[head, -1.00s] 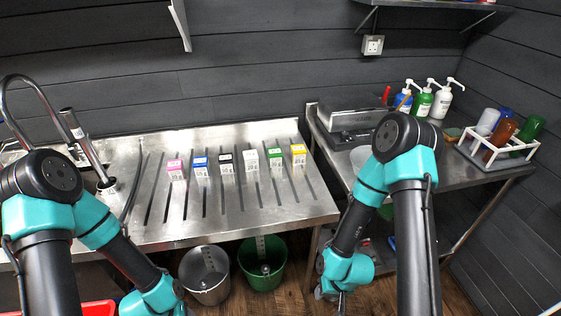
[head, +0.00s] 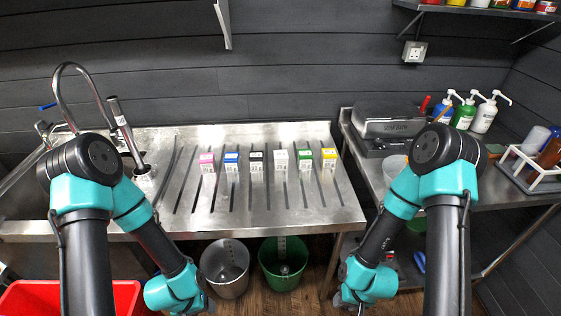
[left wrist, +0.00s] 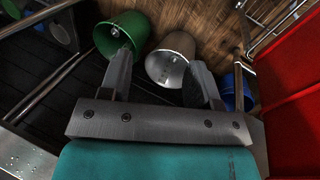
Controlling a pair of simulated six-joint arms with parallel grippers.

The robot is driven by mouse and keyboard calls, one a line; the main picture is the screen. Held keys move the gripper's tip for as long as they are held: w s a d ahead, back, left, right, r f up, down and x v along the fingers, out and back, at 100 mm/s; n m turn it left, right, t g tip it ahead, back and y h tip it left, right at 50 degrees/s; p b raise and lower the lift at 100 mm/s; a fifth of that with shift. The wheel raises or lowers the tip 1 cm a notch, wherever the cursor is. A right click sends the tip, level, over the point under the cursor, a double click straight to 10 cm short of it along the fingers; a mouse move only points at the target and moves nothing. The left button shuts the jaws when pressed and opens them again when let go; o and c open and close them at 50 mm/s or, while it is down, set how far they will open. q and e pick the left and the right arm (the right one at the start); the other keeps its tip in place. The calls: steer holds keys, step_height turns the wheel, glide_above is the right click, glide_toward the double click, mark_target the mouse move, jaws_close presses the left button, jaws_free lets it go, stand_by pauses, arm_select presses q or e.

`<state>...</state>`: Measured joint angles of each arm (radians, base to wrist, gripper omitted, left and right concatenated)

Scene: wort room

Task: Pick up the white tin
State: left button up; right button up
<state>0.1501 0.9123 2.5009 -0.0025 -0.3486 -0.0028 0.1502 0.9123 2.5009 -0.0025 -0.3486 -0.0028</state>
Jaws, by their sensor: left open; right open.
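The white tin (head: 280,160) is a small upright block with a white top and printed label. It stands on the slotted steel draining bench (head: 335,212), in a row of similar tins with pink, blue, black, green and yellow tops. It is between the black-topped tin (head: 256,162) and the green-topped tin (head: 305,160). My left gripper (head: 208,301) is low in front of the bench, well below the tins. In the left wrist view it is open and empty (left wrist: 162,78), pointing down toward the buckets. My right gripper (head: 343,300) is low in front of the bench, apart from the tins.
A steel bucket (head: 226,268) and a green bucket (head: 284,264) stand on the wooden floor under the bench. A red crate (head: 125,293) is at the lower left. A sink with a tap (head: 78,90) is left. A side table holds a steel appliance (head: 388,122) and pump bottles (head: 464,113).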

arm_select(q)
steer(key=o, duration=0.6)
steer(key=shift+w, duration=0.1)
